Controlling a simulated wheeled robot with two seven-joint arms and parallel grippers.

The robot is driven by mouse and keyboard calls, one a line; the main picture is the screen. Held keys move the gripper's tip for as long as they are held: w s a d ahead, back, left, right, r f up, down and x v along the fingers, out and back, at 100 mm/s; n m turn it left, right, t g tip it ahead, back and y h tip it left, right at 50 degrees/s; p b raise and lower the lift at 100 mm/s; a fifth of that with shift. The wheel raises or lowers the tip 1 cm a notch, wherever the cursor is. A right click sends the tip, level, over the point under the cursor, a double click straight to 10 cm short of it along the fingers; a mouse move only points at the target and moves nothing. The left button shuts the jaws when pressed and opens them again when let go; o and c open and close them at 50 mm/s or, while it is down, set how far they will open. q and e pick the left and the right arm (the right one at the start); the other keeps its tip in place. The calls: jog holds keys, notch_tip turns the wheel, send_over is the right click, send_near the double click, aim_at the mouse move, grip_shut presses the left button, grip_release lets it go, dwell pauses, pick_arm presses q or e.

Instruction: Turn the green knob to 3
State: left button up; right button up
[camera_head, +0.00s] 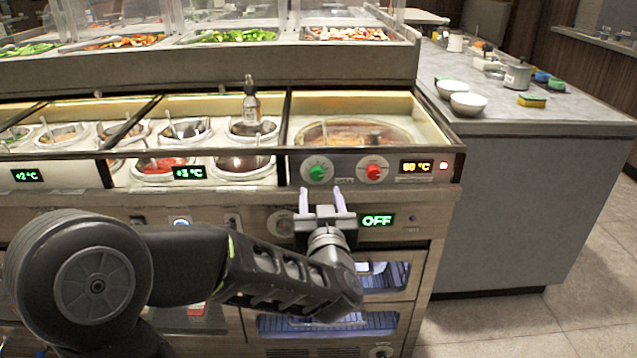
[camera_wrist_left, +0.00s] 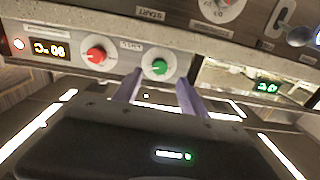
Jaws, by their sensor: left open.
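The green knob (camera_head: 317,172) sits on a pale round dial on the counter's front panel, left of the red knob (camera_head: 373,172). In the left wrist view the green knob (camera_wrist_left: 159,66) lies just beyond the fingertips, and the red knob (camera_wrist_left: 96,54) is to its left. My left gripper (camera_head: 320,190) is open and empty, with its two pale fingers pointing up just below the green knob, apart from it. It also shows in the left wrist view (camera_wrist_left: 157,80). The dial's numbers are too small to read. My right gripper is not in view.
An orange display (camera_head: 416,167) is right of the red knob, and a green OFF display (camera_head: 377,220) is below. Sauce wells with a bottle (camera_head: 251,103) lie behind the panel. A grey counter (camera_head: 540,110) with bowls stands at the right.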

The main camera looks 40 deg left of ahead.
aim_at(318, 177)
pick_arm(q)
jog(key=x, duration=0.6)
jog(key=shift+b, duration=0.35)
grip_shut()
